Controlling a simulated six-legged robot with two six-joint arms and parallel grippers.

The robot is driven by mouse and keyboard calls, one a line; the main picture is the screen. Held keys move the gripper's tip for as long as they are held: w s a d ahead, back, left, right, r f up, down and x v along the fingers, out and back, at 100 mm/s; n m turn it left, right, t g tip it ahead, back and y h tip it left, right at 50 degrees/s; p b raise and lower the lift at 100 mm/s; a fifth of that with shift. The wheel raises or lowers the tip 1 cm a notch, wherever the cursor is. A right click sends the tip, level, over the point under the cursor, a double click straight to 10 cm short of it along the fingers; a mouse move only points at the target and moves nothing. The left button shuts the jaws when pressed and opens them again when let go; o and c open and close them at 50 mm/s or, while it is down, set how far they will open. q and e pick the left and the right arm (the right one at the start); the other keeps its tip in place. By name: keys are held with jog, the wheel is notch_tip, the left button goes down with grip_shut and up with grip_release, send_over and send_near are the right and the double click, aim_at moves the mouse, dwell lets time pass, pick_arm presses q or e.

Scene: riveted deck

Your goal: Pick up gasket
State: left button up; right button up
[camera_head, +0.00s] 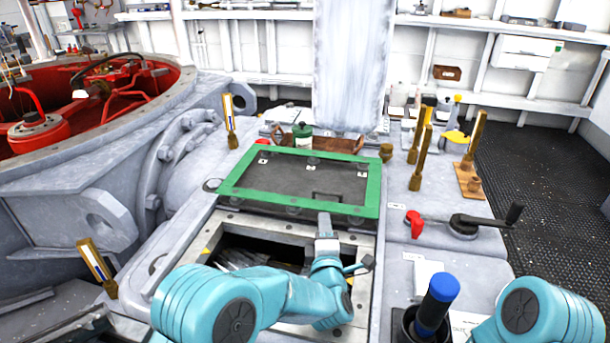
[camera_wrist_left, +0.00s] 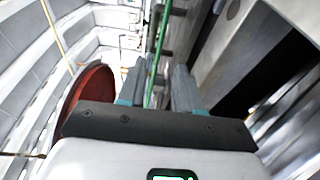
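The gasket (camera_head: 280,202) is a green rectangular frame. It lies around a dark flat plate (camera_head: 310,179) on the grey machine, in the middle of the head view. In the left wrist view the gasket (camera_wrist_left: 157,50) appears as a thin green strip, seen between the fingers. My left gripper (camera_head: 325,222) is at the near edge of the frame, right of its middle. Its two grey fingers (camera_wrist_left: 160,80) are apart with nothing gripped between them. Whether they touch the gasket cannot be told. Only part of my right arm shows at the lower right; its gripper is out of view.
An open rectangular hatch (camera_head: 222,223) lies just in front of the gasket. A red-handled lever (camera_head: 416,224) and a blue-capped cylinder (camera_head: 439,289) are to the right. Brass-coloured posts (camera_head: 421,150) stand around the plate. A green-topped jar (camera_head: 302,134) is behind it.

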aim_at(321, 210)
pick_arm(q)
jog(key=w, duration=0.5)
jog(key=shift+a+r, duration=0.1)
jog(key=shift+a, duration=0.25)
grip_shut()
